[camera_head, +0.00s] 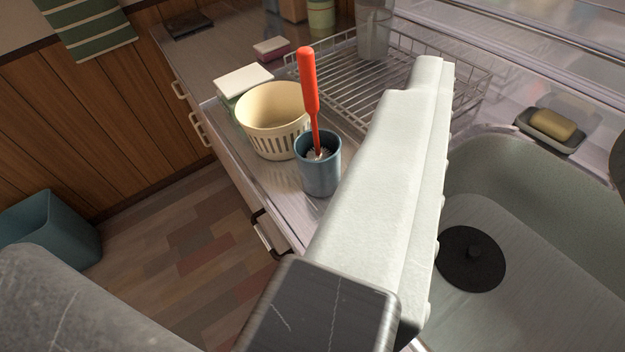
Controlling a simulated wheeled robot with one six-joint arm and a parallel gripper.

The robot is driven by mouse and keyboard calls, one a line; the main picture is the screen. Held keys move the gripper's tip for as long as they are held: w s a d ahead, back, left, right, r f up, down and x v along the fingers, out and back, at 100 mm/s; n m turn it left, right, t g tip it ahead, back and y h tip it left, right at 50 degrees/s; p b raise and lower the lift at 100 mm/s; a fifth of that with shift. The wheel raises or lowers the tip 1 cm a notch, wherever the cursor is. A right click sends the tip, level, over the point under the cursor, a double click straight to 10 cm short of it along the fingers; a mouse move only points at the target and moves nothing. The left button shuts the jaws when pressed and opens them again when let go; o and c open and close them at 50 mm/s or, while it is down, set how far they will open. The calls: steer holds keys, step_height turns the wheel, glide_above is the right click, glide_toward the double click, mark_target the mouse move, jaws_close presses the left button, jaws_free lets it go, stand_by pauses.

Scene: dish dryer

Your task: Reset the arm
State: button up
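My gripper (433,70) reaches up from the bottom middle as a long pale grey-white piece on a dark block. It extends over the counter edge beside the sink, with its tip in front of the wire dish rack (345,72). I cannot make out two separate fingertips, so its opening is unclear. Nothing is visibly held at its tip. A blue cup (320,176) with a red-handled brush (309,85) in it stands just left of my gripper. The gripper hides part of the counter and of the rack.
A cream slotted basket (268,135) stands behind the blue cup. A glass (374,35) stands in the rack. The sink (550,290) lies right, with a dark drain cover (471,259) and a soap dish (540,138) behind. A teal bin (50,230) stands on the floor left.

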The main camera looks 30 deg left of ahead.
steer(key=shift+s+a+r+n+t, duration=0.1)
steer(key=shift+s+r+n+t, duration=0.1)
steer(key=shift+s+r, duration=0.3)
steer(key=shift+s+a+r+n+t, duration=0.1)
steer(key=shift+s+r+n+t, duration=0.1)
steer(key=shift+s, duration=0.45)
stand_by(1.6)
